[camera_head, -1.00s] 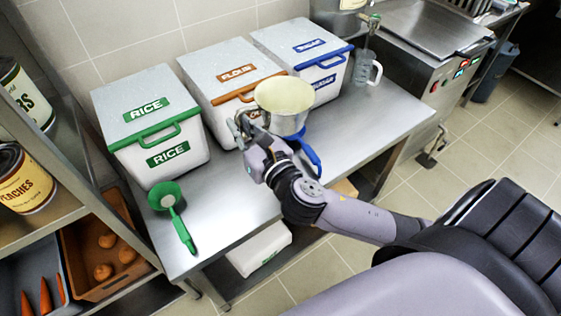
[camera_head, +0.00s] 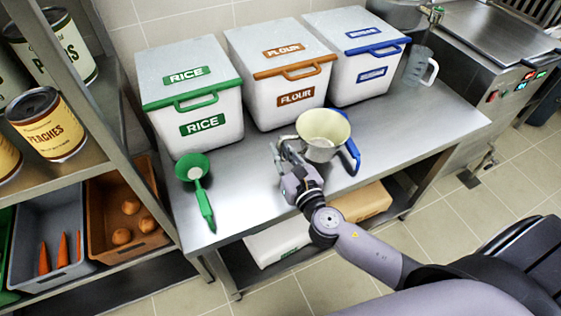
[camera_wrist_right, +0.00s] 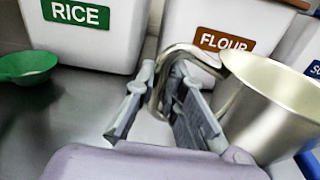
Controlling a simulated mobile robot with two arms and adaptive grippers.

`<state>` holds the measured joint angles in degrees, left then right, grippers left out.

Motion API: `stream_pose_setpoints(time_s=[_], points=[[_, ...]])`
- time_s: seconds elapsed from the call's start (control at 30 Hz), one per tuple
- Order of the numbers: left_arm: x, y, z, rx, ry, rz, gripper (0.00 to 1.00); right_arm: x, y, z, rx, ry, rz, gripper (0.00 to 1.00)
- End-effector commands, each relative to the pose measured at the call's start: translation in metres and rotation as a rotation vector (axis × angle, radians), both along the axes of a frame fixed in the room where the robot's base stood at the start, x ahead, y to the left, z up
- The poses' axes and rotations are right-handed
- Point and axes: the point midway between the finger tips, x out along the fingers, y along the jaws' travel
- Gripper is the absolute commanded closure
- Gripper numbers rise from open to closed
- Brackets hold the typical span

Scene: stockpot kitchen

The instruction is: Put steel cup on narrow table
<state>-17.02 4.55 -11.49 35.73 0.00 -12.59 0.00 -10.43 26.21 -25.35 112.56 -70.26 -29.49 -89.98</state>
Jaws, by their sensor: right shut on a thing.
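The steel cup (camera_head: 322,146) is a tapered metal cup with a wide, pale open mouth facing up. My right gripper (camera_head: 283,158) is shut on its curved handle, on the left side of the cup. In the right wrist view the bent metal handle (camera_wrist_right: 160,82) runs between the two fingers, with the cup body (camera_wrist_right: 272,112) at the right. The cup is over the narrow steel table (camera_head: 255,195), in front of the flour bin. I cannot tell whether its base touches the top. My left gripper is not in view.
Rice (camera_head: 190,100), flour (camera_head: 282,75) and blue-lidded (camera_head: 360,60) bins line the table's back. A blue scoop (camera_head: 350,157) is beside the cup. A green scoop (camera_head: 198,180) lies left; a clear jug (camera_head: 417,67) stands right. A can shelf (camera_head: 75,175) borders the left.

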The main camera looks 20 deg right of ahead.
Motion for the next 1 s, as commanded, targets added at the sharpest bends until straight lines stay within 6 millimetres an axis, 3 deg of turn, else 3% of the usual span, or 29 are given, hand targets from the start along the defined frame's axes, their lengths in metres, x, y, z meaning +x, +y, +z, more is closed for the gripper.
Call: stream_pose_setpoints(time_s=[0.03, 0.17, 0.6, 0.63, 0.9, 1.0], points=[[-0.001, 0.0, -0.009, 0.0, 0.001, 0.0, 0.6, 0.0, 0.0, -0.015, -0.001, 0.003, -0.002, 1.0], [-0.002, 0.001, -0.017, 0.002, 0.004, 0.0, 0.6, 0.0, 0.0, -0.031, -0.001, 0.001, -0.001, 1.0], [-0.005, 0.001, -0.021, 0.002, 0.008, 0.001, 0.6, 0.0, 0.0, -0.036, -0.001, 0.0, 0.0, 1.0], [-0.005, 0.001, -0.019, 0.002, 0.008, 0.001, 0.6, 0.0, 0.0, -0.035, 0.001, 0.002, 0.0, 0.88], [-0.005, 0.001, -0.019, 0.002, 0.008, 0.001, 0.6, 0.0, 0.0, -0.035, 0.001, 0.002, 0.0, 0.7], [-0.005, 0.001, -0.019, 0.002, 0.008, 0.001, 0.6, 0.0, 0.0, -0.035, 0.0, 0.002, 0.0, 0.69]])
